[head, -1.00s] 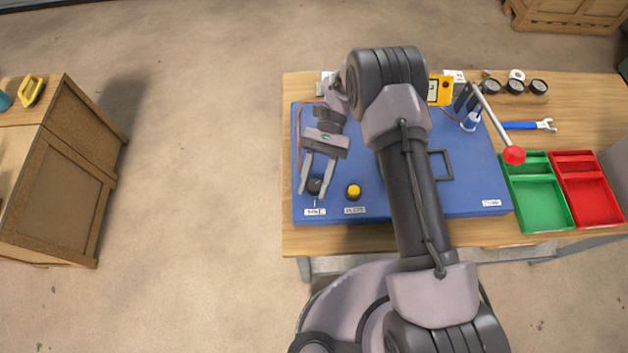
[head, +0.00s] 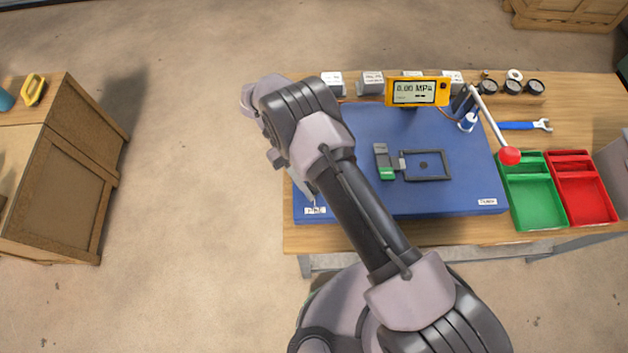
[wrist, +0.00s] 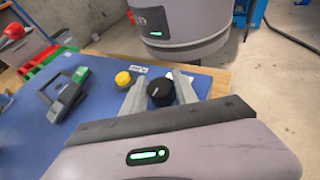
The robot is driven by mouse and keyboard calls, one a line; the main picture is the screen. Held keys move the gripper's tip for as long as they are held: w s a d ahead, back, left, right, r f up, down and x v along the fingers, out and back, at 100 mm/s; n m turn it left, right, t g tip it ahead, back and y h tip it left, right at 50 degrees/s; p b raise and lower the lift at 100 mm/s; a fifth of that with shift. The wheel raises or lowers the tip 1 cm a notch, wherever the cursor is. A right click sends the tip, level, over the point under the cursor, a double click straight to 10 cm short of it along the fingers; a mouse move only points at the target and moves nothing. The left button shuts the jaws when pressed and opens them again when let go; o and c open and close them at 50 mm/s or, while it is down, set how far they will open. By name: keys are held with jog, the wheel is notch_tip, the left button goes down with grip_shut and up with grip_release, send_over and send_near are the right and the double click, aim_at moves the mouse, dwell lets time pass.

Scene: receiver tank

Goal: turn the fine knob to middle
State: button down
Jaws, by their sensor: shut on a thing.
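The fine knob (wrist: 161,94) is the black knob at the edge of the blue panel in the wrist view, with a white pointer line on its top. My gripper (wrist: 159,90) is shut on it, one finger on each side. In the head view my arm hides the knob and most of the gripper; the white label (head: 315,210) at the panel's near left corner shows. The yellow knob (wrist: 123,79) stands beside the gripper, apart from it. The blue panel (head: 450,205) lies on the wooden bench.
A yellow gauge (head: 415,92) reads 0.00 MPa at the back. A lever with a red ball (head: 510,155) leans over the panel's right side. Green (head: 535,205) and red (head: 585,200) trays sit at the right.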

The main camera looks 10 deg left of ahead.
jog(key=n+t+h+p, duration=0.1)
jog(key=n+t+h, duration=0.1)
jog(key=n+t, duration=0.1)
jog(key=shift+n+t, duration=0.4)
jog(key=n+t+h+p, duration=0.1)
jog(key=n+t+p, duration=0.1)
jog(key=n+t, duration=0.2)
jog(key=shift+s+r+n+t, duration=0.1)
jog(key=shift+n+t, duration=0.2)
jog(key=shift+t, duration=0.4)
jog(key=n+t+p, duration=0.2)
jog(key=n+t, duration=0.2)
jog(key=t, duration=0.1)
jog(key=shift+y, duration=0.3)
jog(key=n+t+y+p, duration=0.1)
jog(key=n+t+y, duration=0.1)
jog(key=n+t, duration=0.2)
jog(key=shift+d+p, duration=0.1)
jog(key=shift+p, duration=0.3)
jog(key=n+t+y, duration=0.3)
jog(key=n+y, duration=0.2)
jog(key=shift+n+y+p, duration=0.3)
jog(key=shift+p, duration=0.05)
jog(key=shift+n+t+y, duration=0.7)
jog(key=shift+n+y, duration=1.3)
jog(key=shift+y, duration=0.3)
